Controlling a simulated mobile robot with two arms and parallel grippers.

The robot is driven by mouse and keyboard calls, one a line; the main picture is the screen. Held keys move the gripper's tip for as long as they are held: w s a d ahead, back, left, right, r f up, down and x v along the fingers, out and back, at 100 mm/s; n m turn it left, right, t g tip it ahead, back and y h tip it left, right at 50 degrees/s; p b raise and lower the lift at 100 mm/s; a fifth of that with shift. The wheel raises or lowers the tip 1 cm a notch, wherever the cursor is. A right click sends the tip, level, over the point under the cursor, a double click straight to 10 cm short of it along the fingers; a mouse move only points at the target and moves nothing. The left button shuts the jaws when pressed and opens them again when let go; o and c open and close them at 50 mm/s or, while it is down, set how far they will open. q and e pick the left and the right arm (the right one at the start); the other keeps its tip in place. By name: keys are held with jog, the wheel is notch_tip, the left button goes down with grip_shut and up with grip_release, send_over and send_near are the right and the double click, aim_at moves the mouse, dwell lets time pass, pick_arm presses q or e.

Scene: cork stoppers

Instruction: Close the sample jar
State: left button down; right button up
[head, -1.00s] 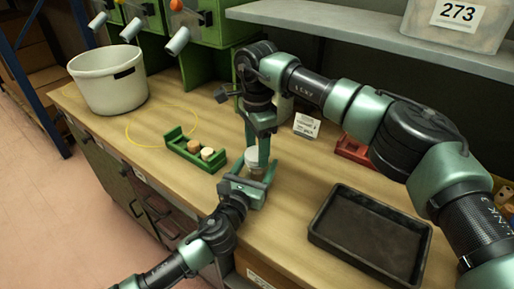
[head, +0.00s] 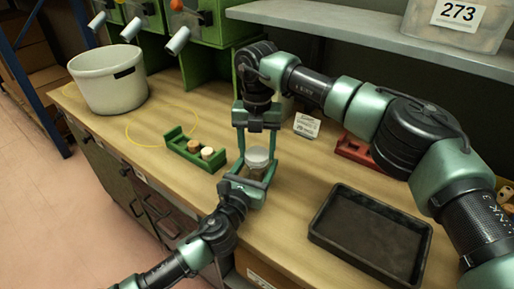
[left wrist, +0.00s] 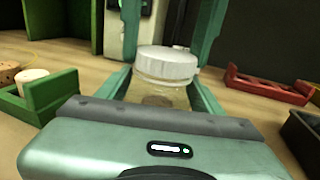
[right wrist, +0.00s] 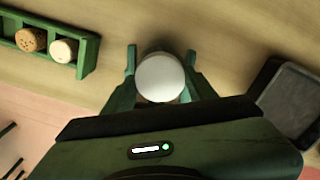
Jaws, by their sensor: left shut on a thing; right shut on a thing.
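The sample jar (left wrist: 158,97) is clear with something brownish low inside. It stands upright near the table's front edge, and its white lid (left wrist: 166,63) sits on its mouth. How tightly the lid is seated I cannot tell. My left gripper (head: 246,184) comes from the front and is shut on the jar's body; its fingers flank the glass in the left wrist view. My right gripper (head: 257,152) reaches down from above and is shut on the lid, which also shows from above in the right wrist view (right wrist: 160,77).
A green rack (head: 187,149) with a cork stopper (head: 193,146) and a paler one (head: 207,153) stands left of the jar. A black tray (head: 370,235) lies to the right, a red rack (head: 357,150) behind. A white bucket (head: 108,82) stands at the far left.

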jog(key=m, duration=1)
jog(key=shift+m, duration=0.3)
jog(key=m, duration=1.1)
jog(key=o, duration=1.4)
jog(key=shift+r, duration=2.25)
